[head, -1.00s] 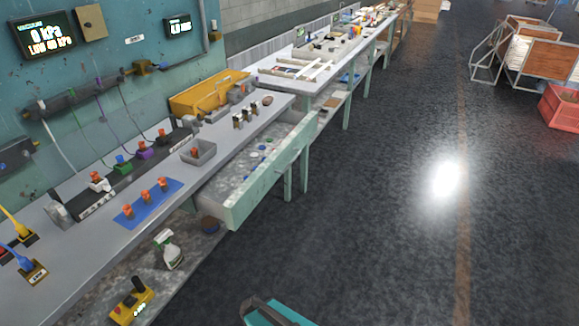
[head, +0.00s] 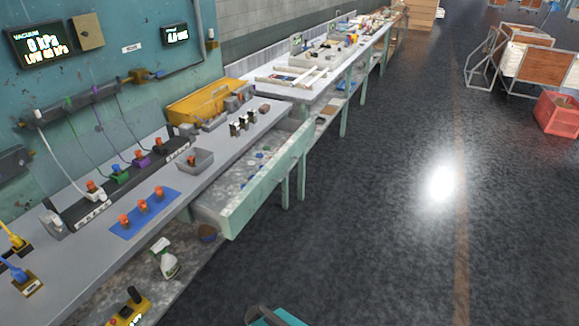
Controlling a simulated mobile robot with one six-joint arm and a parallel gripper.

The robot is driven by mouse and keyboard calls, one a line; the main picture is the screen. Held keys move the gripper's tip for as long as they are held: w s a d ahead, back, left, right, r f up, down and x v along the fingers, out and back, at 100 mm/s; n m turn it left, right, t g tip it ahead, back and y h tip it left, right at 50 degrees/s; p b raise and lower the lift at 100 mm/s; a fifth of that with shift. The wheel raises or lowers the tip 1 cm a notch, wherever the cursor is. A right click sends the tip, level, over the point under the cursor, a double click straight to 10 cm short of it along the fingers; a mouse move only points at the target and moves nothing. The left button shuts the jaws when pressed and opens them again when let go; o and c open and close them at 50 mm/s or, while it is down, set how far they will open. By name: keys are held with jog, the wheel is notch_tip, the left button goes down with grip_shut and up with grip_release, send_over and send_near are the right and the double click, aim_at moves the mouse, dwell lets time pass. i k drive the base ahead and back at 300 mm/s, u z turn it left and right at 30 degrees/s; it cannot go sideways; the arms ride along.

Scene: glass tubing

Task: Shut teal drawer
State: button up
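The teal drawer (head: 265,186) stands pulled out from under the grey workbench (head: 60,259), with its long teal front facing the aisle. Several small blue, white and dark items lie inside on its speckled floor. A teal and dark grey part of my own body shows at the bottom edge, below and apart from the drawer. I cannot make out gripper fingers there.
A blue mat (head: 146,213) with orange-topped pieces and a grey bin (head: 195,161) sit on the bench. A spray bottle (head: 165,258) stands on the lower shelf. A red crate (head: 556,115) is far right. The dark floor beside the drawer is clear.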

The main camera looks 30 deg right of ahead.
aim_at(223, 205)
jog(key=z, duration=0.5)
jog(key=i, duration=1)
jog(key=z, duration=0.7)
jog(key=k, duration=0.2)
jog(key=u, duration=2.7)
